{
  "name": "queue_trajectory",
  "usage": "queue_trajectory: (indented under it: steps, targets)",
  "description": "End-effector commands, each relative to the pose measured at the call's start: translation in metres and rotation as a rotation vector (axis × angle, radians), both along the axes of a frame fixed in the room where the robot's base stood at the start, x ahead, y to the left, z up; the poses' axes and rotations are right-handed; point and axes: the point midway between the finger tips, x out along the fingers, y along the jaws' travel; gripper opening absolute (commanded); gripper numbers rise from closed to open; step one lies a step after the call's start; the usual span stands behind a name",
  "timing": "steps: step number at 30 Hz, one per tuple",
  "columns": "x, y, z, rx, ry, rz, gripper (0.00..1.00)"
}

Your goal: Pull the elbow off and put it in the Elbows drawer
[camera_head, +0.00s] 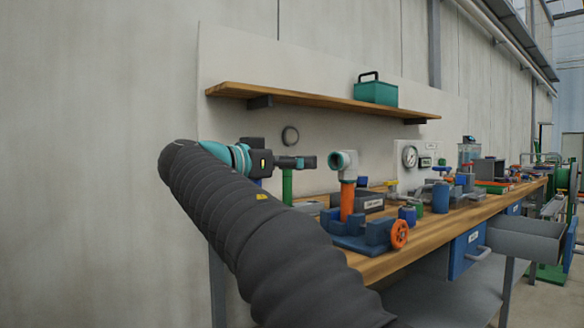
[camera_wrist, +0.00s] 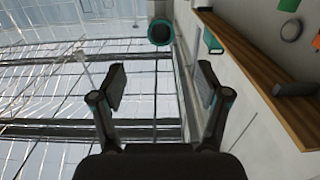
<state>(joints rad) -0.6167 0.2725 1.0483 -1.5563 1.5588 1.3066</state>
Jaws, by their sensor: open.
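A pale grey-teal elbow (camera_head: 343,160) sits on top of an upright orange pipe (camera_head: 347,201) held in a blue vise (camera_head: 372,234) on the bench. My gripper (camera_head: 306,162) is level with the elbow and just left of it, apart from it, jaws pointing at it. In the wrist view my gripper (camera_wrist: 162,88) has its two fingers spread with nothing between them. The elbow's round teal mouth (camera_wrist: 160,32) shows beyond the fingertips. A blue-fronted drawer (camera_head: 468,250) with a grey box body stands pulled out of the bench; its label is too small to read.
A wooden shelf (camera_head: 315,99) with a teal box (camera_head: 377,92) runs above the bench (camera_head: 420,243). It also shows close on the right in the wrist view (camera_wrist: 262,80). An orange handwheel (camera_head: 399,234) juts from the vise. Several fittings crowd the bench to the right.

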Motion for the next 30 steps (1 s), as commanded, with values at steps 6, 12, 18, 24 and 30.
queue_trajectory:
  steps: [6, 12, 18, 24, 30]
  targets:
    - [0.009, -0.009, 0.003, -0.001, -0.021, -0.007, 0.75]
    - [0.027, -0.036, 0.003, -0.001, -0.019, -0.008, 0.75]
    - [0.047, -0.064, 0.003, -0.001, -0.018, -0.008, 0.75]
    - [0.066, -0.089, 0.003, -0.001, -0.018, -0.007, 0.75]
    - [0.077, -0.105, 0.003, -0.001, -0.018, -0.006, 0.75]
